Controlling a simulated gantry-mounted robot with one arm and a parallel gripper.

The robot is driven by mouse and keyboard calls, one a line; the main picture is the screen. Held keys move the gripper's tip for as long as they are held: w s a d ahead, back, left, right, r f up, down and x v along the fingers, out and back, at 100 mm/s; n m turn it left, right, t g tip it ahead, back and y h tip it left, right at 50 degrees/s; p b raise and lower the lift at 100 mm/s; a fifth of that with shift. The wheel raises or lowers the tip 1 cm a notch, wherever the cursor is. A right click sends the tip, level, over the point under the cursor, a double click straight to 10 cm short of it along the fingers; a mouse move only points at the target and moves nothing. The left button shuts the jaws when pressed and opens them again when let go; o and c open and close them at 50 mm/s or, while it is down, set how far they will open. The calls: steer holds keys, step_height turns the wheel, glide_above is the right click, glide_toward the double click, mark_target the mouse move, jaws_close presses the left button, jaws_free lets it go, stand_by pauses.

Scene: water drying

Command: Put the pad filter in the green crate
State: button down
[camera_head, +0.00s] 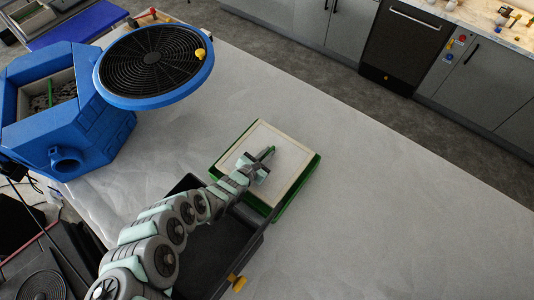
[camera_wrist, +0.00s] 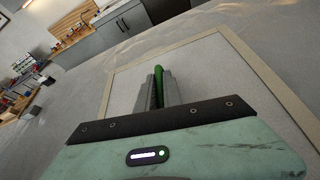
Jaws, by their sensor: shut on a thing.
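The pad filter (camera_head: 283,155) is a flat, pale square panel with a light wooden frame. It lies over the green crate (camera_head: 304,188), whose green rim shows along the right and front edges. I cannot tell whether the filter is fully seated. My gripper (camera_head: 266,154) is over the middle of the filter. In the wrist view my gripper (camera_wrist: 158,88) is shut on a green handle (camera_wrist: 158,73) at the filter's centre. The filter's frame (camera_wrist: 262,73) also shows in the wrist view. The inside of the crate is hidden under the filter.
A black open bin (camera_head: 215,258) with a yellow knob stands directly in front of the crate. A blue machine (camera_head: 60,110) with a round, grilled blue lid (camera_head: 128,93) stands at the left. The pale table (camera_head: 400,220) is clear to the right.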

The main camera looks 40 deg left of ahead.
steer(key=shift+a+f, duration=0.15)
steer(key=shift+f, duration=0.5)
steer(key=c, duration=1.5)
jaws_free()
steer(key=shift+f, duration=0.1)
